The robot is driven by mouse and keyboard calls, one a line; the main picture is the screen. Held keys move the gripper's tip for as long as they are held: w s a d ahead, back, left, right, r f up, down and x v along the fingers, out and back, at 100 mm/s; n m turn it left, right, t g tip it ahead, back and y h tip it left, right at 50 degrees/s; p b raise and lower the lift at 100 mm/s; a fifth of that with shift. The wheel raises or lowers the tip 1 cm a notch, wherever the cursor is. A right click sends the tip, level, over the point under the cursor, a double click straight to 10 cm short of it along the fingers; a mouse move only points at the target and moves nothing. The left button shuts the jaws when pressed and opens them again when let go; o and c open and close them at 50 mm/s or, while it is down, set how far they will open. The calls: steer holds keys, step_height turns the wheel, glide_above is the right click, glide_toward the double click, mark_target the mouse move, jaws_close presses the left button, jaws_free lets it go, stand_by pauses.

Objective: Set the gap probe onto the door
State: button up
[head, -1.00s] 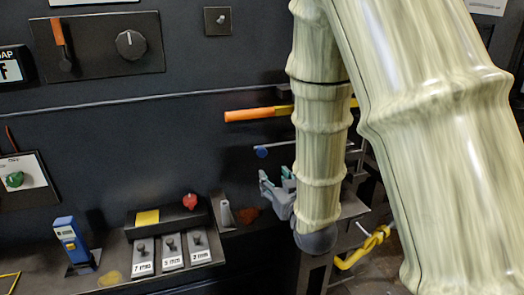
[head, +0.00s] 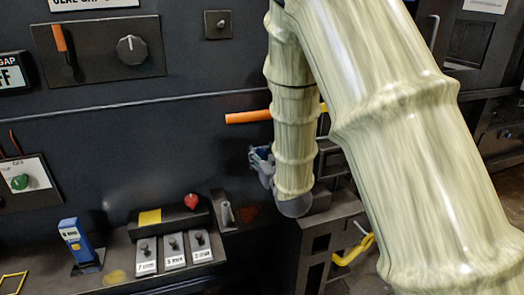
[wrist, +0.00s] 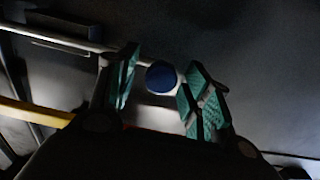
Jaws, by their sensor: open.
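My gripper (head: 260,163) is open in front of the dark panel, partly hidden by my arm in the head view. In the wrist view its green-padded fingers (wrist: 164,92) stand on either side of a round blue knob (wrist: 161,77) at the end of a pale rod, not closed on it. The knob is hidden in the head view. A blue handheld device with a small display (head: 76,243), possibly the gap probe, stands upright in a holder at lower left, well away from my gripper. I cannot tell which surface is the door.
An orange handle (head: 248,117) sticks out just above my gripper. A yellow hooked bar (head: 352,252) is at lower right. A yellow bar (wrist: 35,113) crosses the wrist view's left side.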

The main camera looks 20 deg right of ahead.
steer(key=shift+w, duration=0.35)
